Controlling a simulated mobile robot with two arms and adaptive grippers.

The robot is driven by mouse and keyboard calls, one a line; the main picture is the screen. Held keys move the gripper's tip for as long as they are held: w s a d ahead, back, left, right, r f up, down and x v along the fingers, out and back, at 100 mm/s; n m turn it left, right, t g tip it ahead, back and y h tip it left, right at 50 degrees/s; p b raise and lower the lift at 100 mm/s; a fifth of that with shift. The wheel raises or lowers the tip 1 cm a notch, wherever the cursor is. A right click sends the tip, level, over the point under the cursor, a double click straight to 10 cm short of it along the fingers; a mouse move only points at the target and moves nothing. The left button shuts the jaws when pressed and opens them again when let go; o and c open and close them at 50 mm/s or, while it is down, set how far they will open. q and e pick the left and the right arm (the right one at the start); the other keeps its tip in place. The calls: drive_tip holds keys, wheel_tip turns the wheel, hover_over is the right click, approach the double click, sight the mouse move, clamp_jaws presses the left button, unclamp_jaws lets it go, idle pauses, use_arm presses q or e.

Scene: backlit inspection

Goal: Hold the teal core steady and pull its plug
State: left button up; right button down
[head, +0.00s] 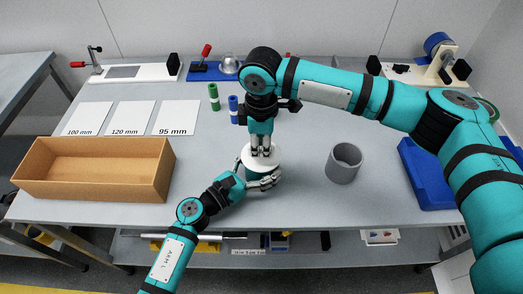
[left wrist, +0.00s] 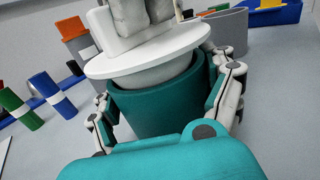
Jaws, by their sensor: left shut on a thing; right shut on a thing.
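The teal core (left wrist: 158,108) is an upright hollow cylinder on the table. My left gripper (head: 258,178) is shut on it, with fingers on both sides in the left wrist view. The plug (left wrist: 150,50) has a wide white disc on top and a narrower pale body below. The disc stands above the core's rim with some of the body showing between; its lower end is hidden inside the core. My right gripper (head: 261,148) comes from above and is shut on the top of the plug. Most of the core is hidden in the head view.
A grey hollow cylinder (head: 344,163) stands to the right. A brown box (head: 95,187) and three labelled white cards lie left. Green (head: 213,97) and blue (head: 234,110) cylinders stand behind. A blue tray (head: 425,180) is far right. The table front is mostly clear.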

sight(261, 147)
use_arm(q)
drive_tip(key=shift+f, duration=0.3)
use_arm(e)
wheel_tip(261, 147, up, 9)
drive_tip(key=shift+f, duration=0.2)
use_arm(q)
drive_tip(key=o, duration=0.9)
drive_tip(key=shift+o, duration=1.2)
drive_tip(key=shift+w+r, duration=0.1)
use_arm(e)
drive_tip(key=shift+w+f, duration=0.1)
use_arm(q)
drive_tip(key=v, duration=1.2)
drive_tip(key=shift+a, duration=0.1)
